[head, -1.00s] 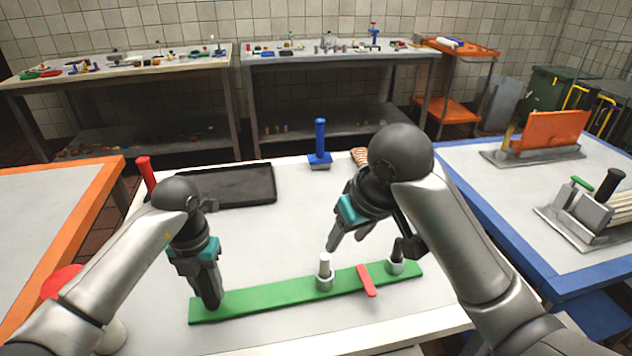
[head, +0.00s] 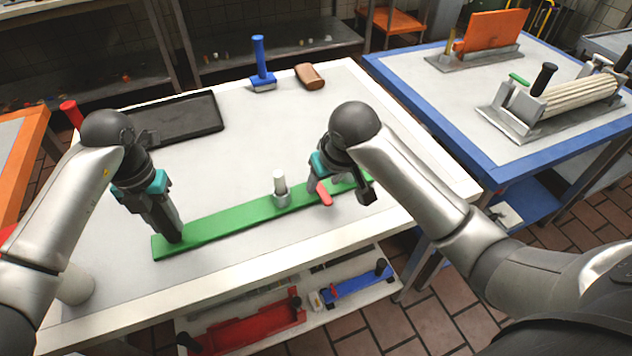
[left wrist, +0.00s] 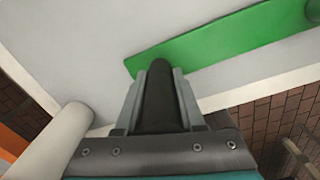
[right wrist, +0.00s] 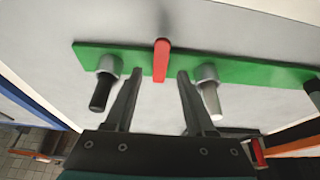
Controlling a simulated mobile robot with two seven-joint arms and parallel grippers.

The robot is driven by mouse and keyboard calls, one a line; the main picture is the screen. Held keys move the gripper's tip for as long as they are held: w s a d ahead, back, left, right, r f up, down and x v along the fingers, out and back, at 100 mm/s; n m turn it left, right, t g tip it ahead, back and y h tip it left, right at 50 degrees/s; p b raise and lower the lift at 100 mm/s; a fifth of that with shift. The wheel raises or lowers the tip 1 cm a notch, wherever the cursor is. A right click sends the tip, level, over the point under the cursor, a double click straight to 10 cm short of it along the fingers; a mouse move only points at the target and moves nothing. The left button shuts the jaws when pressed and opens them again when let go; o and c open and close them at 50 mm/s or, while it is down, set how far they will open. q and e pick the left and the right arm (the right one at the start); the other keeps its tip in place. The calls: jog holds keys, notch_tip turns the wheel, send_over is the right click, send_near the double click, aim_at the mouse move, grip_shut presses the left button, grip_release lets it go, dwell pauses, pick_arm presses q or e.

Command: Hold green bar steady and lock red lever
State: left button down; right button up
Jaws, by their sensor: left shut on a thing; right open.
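The green bar (head: 225,217) lies flat across the front of the white table. My left gripper (head: 172,232) is shut on the black upright handle (left wrist: 158,95) at the bar's left end. The red lever (head: 324,194) sits across the bar, right of its middle, and sticks out over one edge. In the right wrist view the red lever (right wrist: 161,62) lies between the two fingertips of my open right gripper (right wrist: 160,77), apart from both. A light post (right wrist: 211,92) and a black-tipped post (right wrist: 103,92) stand on the bar either side of it.
A black tray (head: 180,125), a blue-handled tool (head: 262,62) and a brown block (head: 309,76) are behind the bar. A white cylinder (head: 75,285) is near my left arm. A blue-edged table (head: 475,170) with a roller device stands to the right. The table's middle is clear.

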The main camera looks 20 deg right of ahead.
jog(key=shift+x, duration=0.95)
grip_shut()
jog(key=shift+r, duration=0.1)
dwell(0.7)
